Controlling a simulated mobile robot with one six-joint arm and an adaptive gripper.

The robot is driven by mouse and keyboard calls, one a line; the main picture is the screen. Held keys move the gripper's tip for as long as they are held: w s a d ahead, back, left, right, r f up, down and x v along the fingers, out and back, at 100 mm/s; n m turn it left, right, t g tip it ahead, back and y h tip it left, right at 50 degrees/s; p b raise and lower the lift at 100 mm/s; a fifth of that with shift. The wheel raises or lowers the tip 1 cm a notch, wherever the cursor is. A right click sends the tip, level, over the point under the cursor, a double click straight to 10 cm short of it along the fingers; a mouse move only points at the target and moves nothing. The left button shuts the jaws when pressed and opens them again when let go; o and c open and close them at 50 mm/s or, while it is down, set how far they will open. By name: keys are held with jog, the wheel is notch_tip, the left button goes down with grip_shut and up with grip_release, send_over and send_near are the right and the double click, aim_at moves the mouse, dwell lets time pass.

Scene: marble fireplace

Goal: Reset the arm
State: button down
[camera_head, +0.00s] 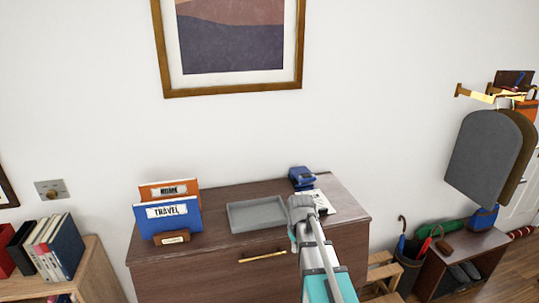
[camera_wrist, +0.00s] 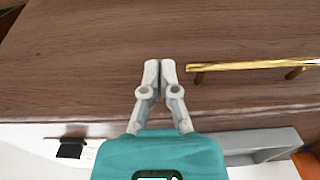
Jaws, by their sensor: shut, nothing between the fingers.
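My gripper (camera_wrist: 160,68) shows in the wrist view with its two grey fingers together and nothing between them. It is in front of the dark wood cabinet (camera_wrist: 80,60), beside the gold drawer handle (camera_wrist: 250,66) and apart from it in the picture. I cannot tell how far the fingertips are from the drawer front. In the head view my arm reaches up from the bottom to the cabinet's front right, and the fingers are hidden there.
On the cabinet stand blue and orange folders (camera_head: 168,217), a grey tray (camera_head: 257,214), a blue device (camera_head: 301,177) and a paper (camera_head: 316,203). A bookshelf (camera_head: 95,265) is at left. An umbrella bin (camera_head: 408,263) and a low shoe bench (camera_head: 470,245) are at right.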

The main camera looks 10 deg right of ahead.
jog(key=s+a+f+b, duration=0.4)
jog(key=s+a, duration=0.4)
jog(key=s, duration=0.4)
jog(key=shift+s+f, duration=0.2)
jog(key=shift+f, duration=0.15)
dwell(0.4)
